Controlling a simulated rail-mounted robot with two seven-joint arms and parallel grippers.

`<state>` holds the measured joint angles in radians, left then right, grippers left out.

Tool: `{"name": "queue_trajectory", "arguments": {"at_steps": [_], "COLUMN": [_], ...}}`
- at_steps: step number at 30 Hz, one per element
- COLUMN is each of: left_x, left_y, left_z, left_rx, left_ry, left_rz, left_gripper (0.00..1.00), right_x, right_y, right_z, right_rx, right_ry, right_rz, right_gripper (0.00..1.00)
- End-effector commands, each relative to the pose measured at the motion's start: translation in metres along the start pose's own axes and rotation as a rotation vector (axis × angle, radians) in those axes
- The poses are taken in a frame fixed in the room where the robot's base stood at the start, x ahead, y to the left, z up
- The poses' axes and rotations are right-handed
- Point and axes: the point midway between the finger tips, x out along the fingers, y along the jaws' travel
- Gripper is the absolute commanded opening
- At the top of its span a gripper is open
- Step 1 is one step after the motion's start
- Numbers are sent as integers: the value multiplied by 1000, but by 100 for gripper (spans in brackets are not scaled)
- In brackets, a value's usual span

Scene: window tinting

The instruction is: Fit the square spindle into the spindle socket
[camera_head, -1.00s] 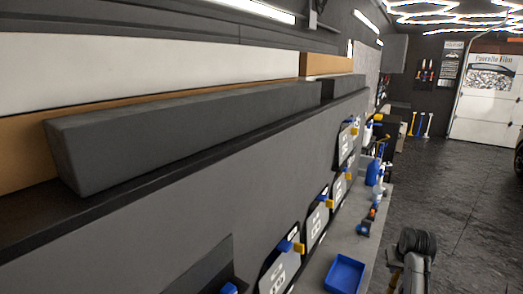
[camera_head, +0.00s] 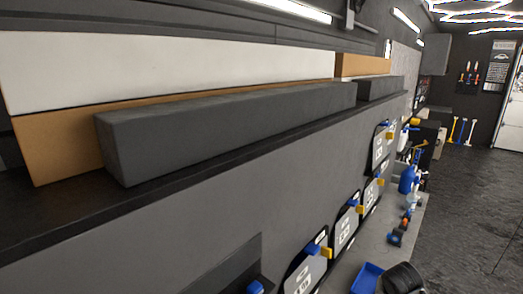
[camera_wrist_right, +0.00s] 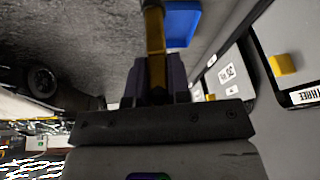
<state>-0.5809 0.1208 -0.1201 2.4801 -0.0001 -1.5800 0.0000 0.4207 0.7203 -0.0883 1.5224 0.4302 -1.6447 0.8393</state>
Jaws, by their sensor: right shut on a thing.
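In the right wrist view my right gripper (camera_wrist_right: 153,88) is shut on a narrow yellow-brown bar (camera_wrist_right: 155,30), which sticks out past the fingertips. The bar may be the square spindle; its far end is cut off by the top of the picture. I cannot make out the spindle socket in either view. The bar is apart from the labelled wall panels at the right of the wrist view. My left gripper is not in view.
A blue tray (camera_head: 367,279) lies on the grey bench (camera_head: 384,240); it also shows in the wrist view (camera_wrist_right: 182,24). Panels with blue and yellow tabs (camera_head: 344,228) line the wall. A dark long box (camera_head: 230,128) sits on the shelf above. The floor (camera_head: 465,200) at right is open.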

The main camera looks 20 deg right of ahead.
Motion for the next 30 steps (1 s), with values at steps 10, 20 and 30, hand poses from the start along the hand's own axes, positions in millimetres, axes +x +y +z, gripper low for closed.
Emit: {"name": "queue_trajectory", "arguments": {"at_steps": [10,20,30], "left_x": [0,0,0], "left_y": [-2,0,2], "left_z": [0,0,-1], "left_rx": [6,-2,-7], "left_ry": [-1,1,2], "left_rz": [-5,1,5], "left_gripper": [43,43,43], "right_x": [-31,-106,-233], "right_y": [-41,-99,-159], "right_z": [51,64,141], "right_rx": [206,20,-463], "right_ry": [5,9,10], "right_rz": [84,0,-194], "right_gripper": [0,0,0]}}
